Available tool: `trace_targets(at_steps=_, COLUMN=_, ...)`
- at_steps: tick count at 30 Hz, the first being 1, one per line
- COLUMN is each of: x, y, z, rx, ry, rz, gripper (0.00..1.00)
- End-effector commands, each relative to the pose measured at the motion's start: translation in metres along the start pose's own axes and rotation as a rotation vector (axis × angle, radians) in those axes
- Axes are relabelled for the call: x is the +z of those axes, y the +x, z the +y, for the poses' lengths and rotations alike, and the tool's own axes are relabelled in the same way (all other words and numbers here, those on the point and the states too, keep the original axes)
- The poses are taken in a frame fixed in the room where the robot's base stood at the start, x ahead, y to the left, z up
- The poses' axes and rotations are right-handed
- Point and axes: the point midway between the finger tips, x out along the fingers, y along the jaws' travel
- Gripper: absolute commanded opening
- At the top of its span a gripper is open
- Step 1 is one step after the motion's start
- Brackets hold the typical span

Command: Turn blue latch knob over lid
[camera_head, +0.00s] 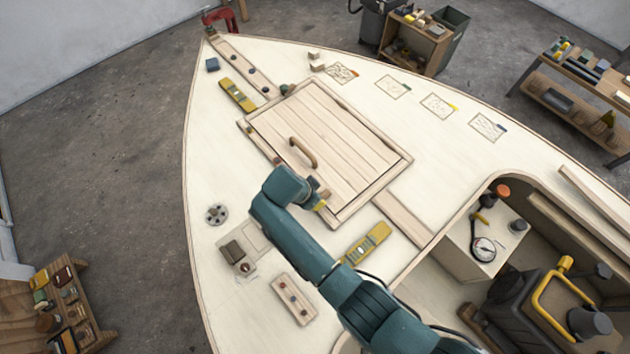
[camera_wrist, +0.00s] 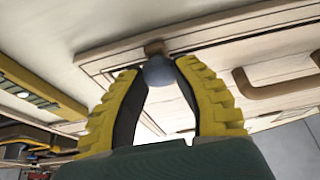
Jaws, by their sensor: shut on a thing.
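The wooden plank lid (camera_head: 340,130) lies on the pale deck inside a raised frame and has a curved wooden handle (camera_head: 303,153). The handle also shows in the wrist view (camera_wrist: 270,92). The blue-grey latch knob (camera_wrist: 158,72) sits on a small brown wooden piece (camera_wrist: 155,48) beside the lid frame. My gripper (camera_wrist: 160,78) has its yellow ridged fingers around the knob, with the fingertips at its two sides. In the head view my gripper (camera_head: 322,202) is at the lid's near edge, where my arm partly hides the knob and the latch's angle.
A yellow level (camera_head: 366,243) lies right of my arm, and another (camera_head: 238,94) lies beyond the lid. A grey disc (camera_head: 216,213) and a wooden strip with knobs (camera_head: 293,299) lie on the near deck. An open cockpit (camera_head: 490,240) is at the right.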

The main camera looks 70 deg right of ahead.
Motion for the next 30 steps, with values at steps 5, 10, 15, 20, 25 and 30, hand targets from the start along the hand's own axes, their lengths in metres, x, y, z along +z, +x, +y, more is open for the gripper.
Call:
trace_targets(at_steps=5, x=0.001, y=0.003, z=0.002, rx=0.004, ry=0.001, rz=-0.002, gripper=0.00)
trace_targets(at_steps=10, x=0.001, y=0.003, z=0.002, rx=0.004, ry=0.000, rz=-0.002, gripper=0.41)
trace_targets(at_steps=15, x=0.001, y=0.002, z=0.001, rx=0.002, ry=0.000, rz=-0.002, gripper=0.62)
trace_targets(at_steps=20, x=0.000, y=0.001, z=0.001, rx=0.001, ry=0.000, rz=-0.001, gripper=0.62)
trace_targets(at_steps=25, x=0.000, y=-0.008, z=-0.001, rx=-0.004, ry=0.000, rz=-0.001, gripper=0.62)
trace_targets(at_steps=30, x=0.001, y=-0.045, z=-0.002, rx=-0.007, ry=-0.001, rz=-0.001, gripper=0.62)
